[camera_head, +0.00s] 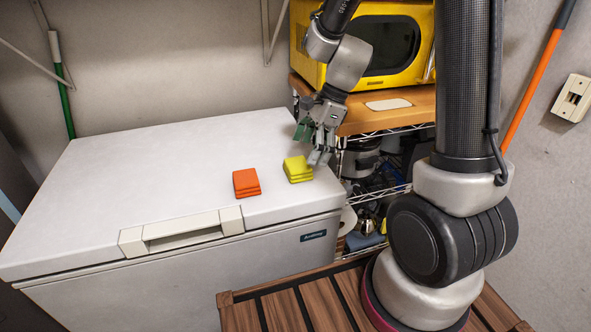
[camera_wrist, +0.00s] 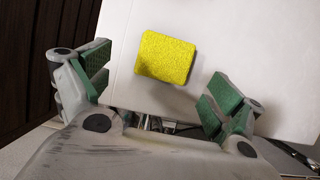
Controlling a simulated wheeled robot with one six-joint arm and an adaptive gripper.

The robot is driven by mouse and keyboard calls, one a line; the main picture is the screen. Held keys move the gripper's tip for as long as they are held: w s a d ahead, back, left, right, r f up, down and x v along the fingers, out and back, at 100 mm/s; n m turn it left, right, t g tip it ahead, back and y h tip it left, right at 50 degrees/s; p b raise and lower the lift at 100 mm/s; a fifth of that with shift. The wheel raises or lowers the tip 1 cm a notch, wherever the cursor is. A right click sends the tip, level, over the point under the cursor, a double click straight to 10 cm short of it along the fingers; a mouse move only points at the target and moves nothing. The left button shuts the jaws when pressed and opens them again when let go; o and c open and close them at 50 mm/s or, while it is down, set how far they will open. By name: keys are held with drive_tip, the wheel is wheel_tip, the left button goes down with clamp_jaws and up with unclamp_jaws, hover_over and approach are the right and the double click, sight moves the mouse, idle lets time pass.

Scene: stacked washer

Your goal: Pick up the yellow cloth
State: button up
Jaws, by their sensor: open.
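The yellow cloth (camera_head: 297,169) is a small folded stack lying on the white chest freezer lid near its right edge. In the wrist view the yellow cloth (camera_wrist: 165,57) lies flat beyond the fingertips, roughly between them and slightly tilted. My gripper (camera_head: 318,143) is open and empty, above and just behind and to the right of the cloth in the head view. In the wrist view my gripper (camera_wrist: 155,85) shows its two green-padded fingers spread apart, with the cloth not between the pads. I see no contact with the cloth.
An orange folded cloth (camera_head: 246,183) lies left of the yellow one on the freezer lid (camera_head: 130,165). A yellow microwave (camera_head: 397,40) stands on a wooden-topped shelf (camera_head: 405,110) at the right, close to my arm. The lid's left part is clear.

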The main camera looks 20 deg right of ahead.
sight(298, 164)
drive_tip(key=x, duration=0.5)
drive_tip(key=shift+w+a+f, duration=0.2)
drive_tip(key=shift+w+a, duration=0.05)
drive_tip(key=shift+a, duration=0.25)
drive_tip(key=shift+c, duration=0.2)
drive_tip(key=c, duration=1.1)
drive_tip(key=shift+o, duration=0.2)
wheel_tip(298, 164, up, 10)
drive_tip(key=shift+r, duration=0.1)
drive_tip(key=o, duration=0.4)
drive_tip(key=c, duration=0.3)
drive_tip(key=shift+s, duration=0.1)
